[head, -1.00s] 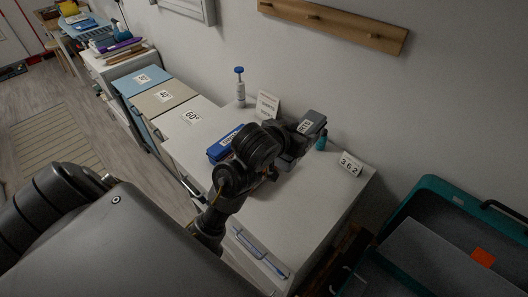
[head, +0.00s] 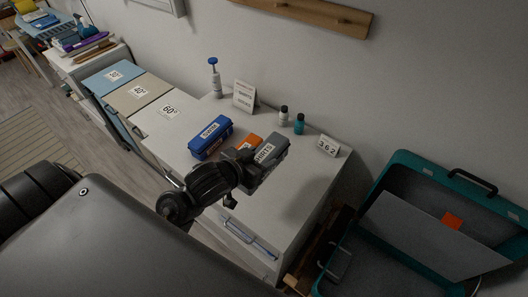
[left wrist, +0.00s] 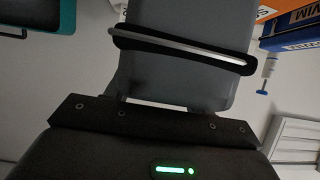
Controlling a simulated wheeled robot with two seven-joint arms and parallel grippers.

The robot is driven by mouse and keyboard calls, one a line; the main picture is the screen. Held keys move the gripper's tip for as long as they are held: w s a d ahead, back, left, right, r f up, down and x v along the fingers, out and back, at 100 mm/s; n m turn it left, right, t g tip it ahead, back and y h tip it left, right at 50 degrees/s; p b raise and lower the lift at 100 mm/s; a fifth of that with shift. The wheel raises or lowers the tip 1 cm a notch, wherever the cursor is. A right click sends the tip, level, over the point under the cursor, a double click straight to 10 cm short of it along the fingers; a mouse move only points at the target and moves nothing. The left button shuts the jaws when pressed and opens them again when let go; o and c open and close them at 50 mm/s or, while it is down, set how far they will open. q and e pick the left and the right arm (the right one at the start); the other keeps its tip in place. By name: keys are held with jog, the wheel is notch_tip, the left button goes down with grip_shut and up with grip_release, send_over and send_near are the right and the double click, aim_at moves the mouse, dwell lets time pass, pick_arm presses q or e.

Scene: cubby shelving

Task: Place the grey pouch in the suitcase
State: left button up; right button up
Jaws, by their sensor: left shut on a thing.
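The grey pouch (head: 274,150), with a white label that seems to read SHIRTS, is held over the white cabinet top near its front edge. My left gripper (head: 245,167) is shut on its near end. The pouch (left wrist: 190,25) fills the upper middle of the left wrist view, with a dark strap-like band across it; its far end is out of that view. The teal suitcase (head: 407,160) lies open to the right of the cabinet, apart from the pouch. A light grey panel with an orange patch shows inside it. My right gripper is not in view.
On the white cabinet (head: 270,211) are a blue SWIM case (head: 210,138), an orange item (head: 248,142) partly hidden behind my gripper, two small bottles, a pump bottle (head: 215,80) and a 362 sign (head: 328,146). A dark gap separates cabinet and suitcase.

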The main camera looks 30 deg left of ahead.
aim_at(262, 155)
pick_arm(q)
jog(key=b+x, duration=0.2)
jog(key=shift+w+a+f+b, duration=0.25)
jog(key=shift+w+a+b, duration=0.05)
jog(key=shift+b, duration=0.1)
jog(key=shift+w+a+f+b, duration=0.1)
jog(key=shift+a+f+b, duration=0.05)
jog(key=shift+b, duration=0.2)
jog(key=w, duration=0.1)
jog(key=w+f, duration=0.1)
jog(key=w, duration=0.1)
jog(key=shift+w, duration=0.25)
jog(key=w+f+b, duration=0.1)
jog(key=w+f, duration=0.1)
jog(key=w+f+b, duration=0.2)
jog(key=f, duration=0.1)
jog(key=shift+w+a, duration=0.15)
jog(key=shift+a, duration=0.05)
jog(key=shift+w+f, duration=0.2)
jog(key=shift+w, duration=0.15)
jog(key=f, duration=0.1)
jog(key=f+b, duration=0.1)
jog(key=f, duration=0.1)
jog(key=shift+w+f, duration=0.1)
jog(key=shift+w, duration=0.25)
jog(key=shift+a+f, duration=0.1)
jog(key=shift+f, duration=0.3)
